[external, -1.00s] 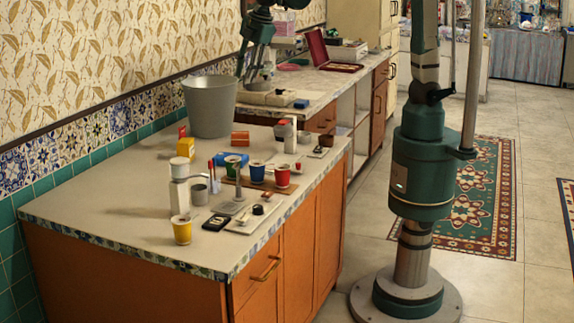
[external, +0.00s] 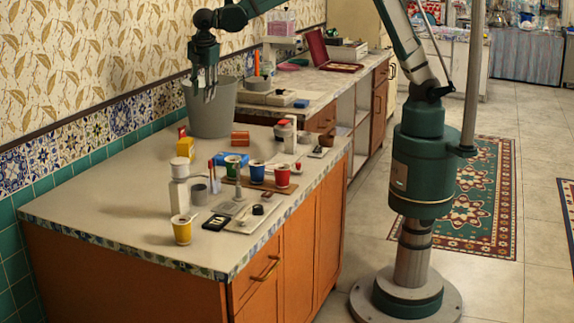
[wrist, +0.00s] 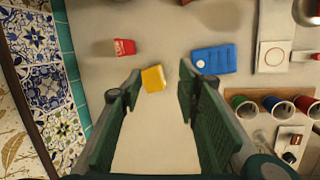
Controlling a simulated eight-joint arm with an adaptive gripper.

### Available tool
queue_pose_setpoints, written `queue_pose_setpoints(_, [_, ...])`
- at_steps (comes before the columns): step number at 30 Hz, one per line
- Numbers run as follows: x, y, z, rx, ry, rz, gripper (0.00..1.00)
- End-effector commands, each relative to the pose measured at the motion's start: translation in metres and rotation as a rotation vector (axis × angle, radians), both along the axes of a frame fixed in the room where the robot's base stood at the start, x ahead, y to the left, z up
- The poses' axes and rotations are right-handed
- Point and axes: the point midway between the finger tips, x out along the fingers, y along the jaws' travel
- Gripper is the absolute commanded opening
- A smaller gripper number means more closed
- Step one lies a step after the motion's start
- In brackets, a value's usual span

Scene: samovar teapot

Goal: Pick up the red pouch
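The red pouch (wrist: 124,47) lies on the counter in the upper left of the wrist view, a small red block-like shape with pale marks. In the external view a small red item (external: 182,131), likely the same pouch, shows just behind a yellow box (external: 185,147). My gripper (external: 207,97) is high above the counter, overlapping the grey bucket in the external view. In the wrist view my gripper (wrist: 160,88) is open and empty, with the yellow box (wrist: 153,78) seen between its fingertips from above. The red pouch is ahead and left of the fingers.
A blue pouch (wrist: 214,60) lies right of the yellow box. Cups stand on a wooden tray (wrist: 260,94) farther right. The tall grey bucket (external: 210,112) stands at the counter's back. The tiled wall (wrist: 42,85) borders the left side. The front-left counter is clear.

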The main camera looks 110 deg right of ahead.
Motion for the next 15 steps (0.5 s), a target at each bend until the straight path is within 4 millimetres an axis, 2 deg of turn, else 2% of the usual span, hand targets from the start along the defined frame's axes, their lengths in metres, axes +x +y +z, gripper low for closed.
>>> queue_pose_setpoints(3, [0.015,-0.016,-0.016,-0.006,0.033,0.017,0.33])
queue_pose_setpoints(15, [0.052,-0.064,-0.073,-0.014,0.147,0.08,0.33])
